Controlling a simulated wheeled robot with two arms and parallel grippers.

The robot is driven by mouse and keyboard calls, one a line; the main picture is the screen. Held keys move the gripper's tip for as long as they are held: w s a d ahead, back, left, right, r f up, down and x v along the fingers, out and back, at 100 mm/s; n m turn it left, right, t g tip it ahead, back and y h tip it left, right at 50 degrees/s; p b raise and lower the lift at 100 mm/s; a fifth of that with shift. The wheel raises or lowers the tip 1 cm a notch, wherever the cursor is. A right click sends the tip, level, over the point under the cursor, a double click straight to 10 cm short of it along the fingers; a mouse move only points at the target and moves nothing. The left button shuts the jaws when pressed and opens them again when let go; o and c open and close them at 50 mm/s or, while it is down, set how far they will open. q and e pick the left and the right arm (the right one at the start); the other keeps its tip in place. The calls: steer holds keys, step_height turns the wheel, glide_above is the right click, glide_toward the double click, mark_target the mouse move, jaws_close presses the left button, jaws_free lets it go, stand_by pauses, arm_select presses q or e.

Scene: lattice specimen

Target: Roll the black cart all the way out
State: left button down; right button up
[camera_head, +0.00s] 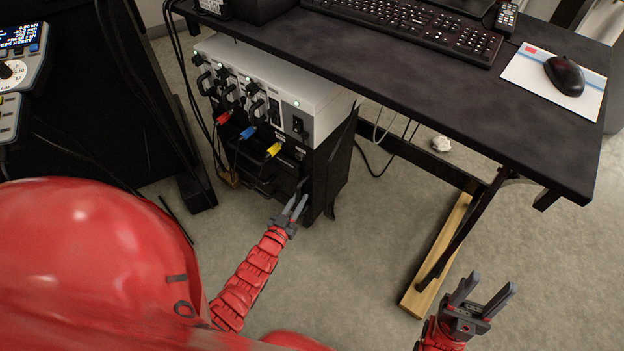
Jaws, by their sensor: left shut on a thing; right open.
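The black cart (330,165) stands on the carpet, partly under the black desk, with a grey instrument box (270,85) on top. Its front faces me, and the desk hides part of its back. My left gripper (297,202) is at the lower front of the cart, shut on a dark part that looks like its handle. The fingers hide most of what they hold. My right gripper (490,286) is open and empty, low at the right, apart from the cart.
The black desk (440,120) carries a keyboard (410,25) and a mouse (565,75). Red, blue and yellow plugs (272,150) with cables hang at the box front. A desk leg with a wooden foot (440,255) stands right of the cart. Carpet (350,265) in front is clear.

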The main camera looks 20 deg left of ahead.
arm_select(q)
steer(key=shift+s+a+f+p, duration=0.1)
steer(key=shift+s+a+p, duration=0.1)
steer(key=shift+s, duration=0.65)
steer(key=shift+s+a+r+p, duration=0.15)
steer(key=shift+s+a, duration=0.1)
steer(key=shift+s, duration=0.55)
steer(key=shift+s+a+f+p, duration=0.15)
steer(key=shift+s+a, duration=0.05)
steer(key=shift+s, duration=0.65)
steer(key=c, duration=0.8)
jaws_free()
steer(key=s+p, duration=0.3)
steer(key=s, duration=1.4)
steer(key=shift+s+a, duration=0.2)
